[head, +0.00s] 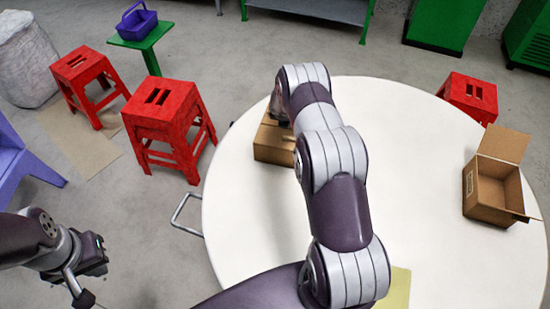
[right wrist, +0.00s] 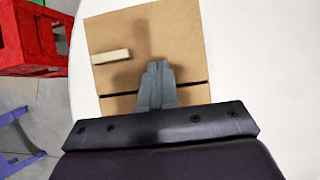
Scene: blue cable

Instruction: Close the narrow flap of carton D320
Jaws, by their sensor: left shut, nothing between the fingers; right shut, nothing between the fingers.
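A brown carton (head: 272,146) stands on the left part of the round table, partly hidden by my right arm. In the right wrist view its top (right wrist: 185,40) fills the middle, with a dark seam across it near my fingers. My right gripper (right wrist: 157,68) is shut and empty, over or against this top near the seam; contact is unclear. A second carton (head: 490,197) stands open at the table's right, with a flap raised at the back and one sticking out at front right. I cannot read D320 on either. My left gripper (head: 84,298) is shut and empty, off the table.
A pale block-like piece (right wrist: 110,56) shows on the near carton's top. The white round table (head: 430,150) is clear between the cartons. A yellowish sheet (head: 398,288) lies at its front. Red stools (head: 170,120) stand left of the table, another (head: 468,97) behind it.

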